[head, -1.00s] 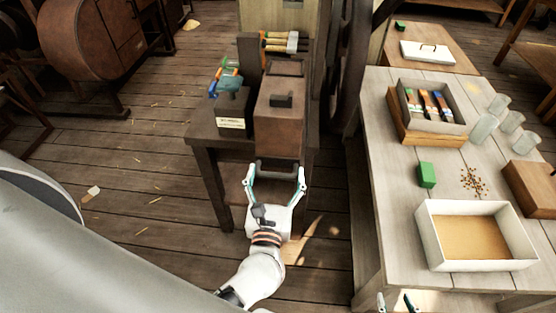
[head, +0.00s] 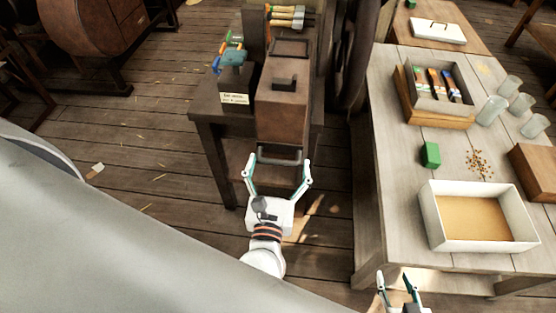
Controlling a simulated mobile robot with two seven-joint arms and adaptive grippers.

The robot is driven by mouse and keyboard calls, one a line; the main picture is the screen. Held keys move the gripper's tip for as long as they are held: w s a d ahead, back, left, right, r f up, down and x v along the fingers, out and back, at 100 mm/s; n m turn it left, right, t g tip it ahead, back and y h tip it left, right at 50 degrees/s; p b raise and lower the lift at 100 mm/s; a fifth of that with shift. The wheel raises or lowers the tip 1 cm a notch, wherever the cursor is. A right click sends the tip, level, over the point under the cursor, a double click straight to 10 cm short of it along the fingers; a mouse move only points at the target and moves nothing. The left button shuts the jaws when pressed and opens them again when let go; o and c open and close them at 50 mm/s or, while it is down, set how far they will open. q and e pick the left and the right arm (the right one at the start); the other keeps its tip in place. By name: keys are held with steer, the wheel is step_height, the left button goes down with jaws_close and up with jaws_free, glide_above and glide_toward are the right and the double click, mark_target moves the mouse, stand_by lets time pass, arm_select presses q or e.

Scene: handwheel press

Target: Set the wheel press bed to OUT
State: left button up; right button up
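No part clearly recognisable as the press wheel or bed, and no OUT marking, can be made out. A brown box-like body (head: 283,106) with a dark block on top stands on a dark wooden stand. A dark grey bar handle (head: 279,155) is at its near lower end. My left gripper (head: 279,164) is open, its two fingers spread to either side of the handle; whether they touch it cannot be told. My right gripper (head: 395,277) shows at the bottom edge, its fingers apart, with nothing visible between them.
A pale table (head: 400,220) on the right bears a white tray (head: 433,225), a green block (head: 431,154), glass jars and a box of brushes. A small label (head: 235,98) and coloured-handled tools stand left of the brown body.

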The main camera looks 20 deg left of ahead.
arm_select(q)
steer(key=shift+a+r, duration=0.1)
steer(key=v, duration=0.7)
steer(key=shift+s, duration=0.25)
steer(key=shift+r, duration=0.1)
stand_by(0.4)
steer(key=d+f+m+h, duration=0.2)
steer(key=m+h, duration=0.1)
steer(key=m, duration=0.7)
steer(key=d+f+m+g+h, duration=0.15)
steer(key=m+h, duration=0.25)
steer(key=m, duration=0.5)
steer(key=d+f+m+t+h, duration=0.1)
steer(key=d+f+m+h, duration=0.15)
steer(key=m, duration=0.75)
steer(key=s+a+f+m+g+y, duration=0.2)
steer(key=a+f+m+g, duration=0.4)
steer(key=a+f+m, duration=0.4)
step_height(320, 180, down, 4)
steer(key=s+m, duration=0.1)
steer(key=m, duration=0.3)
steer(key=shift+a, duration=0.2)
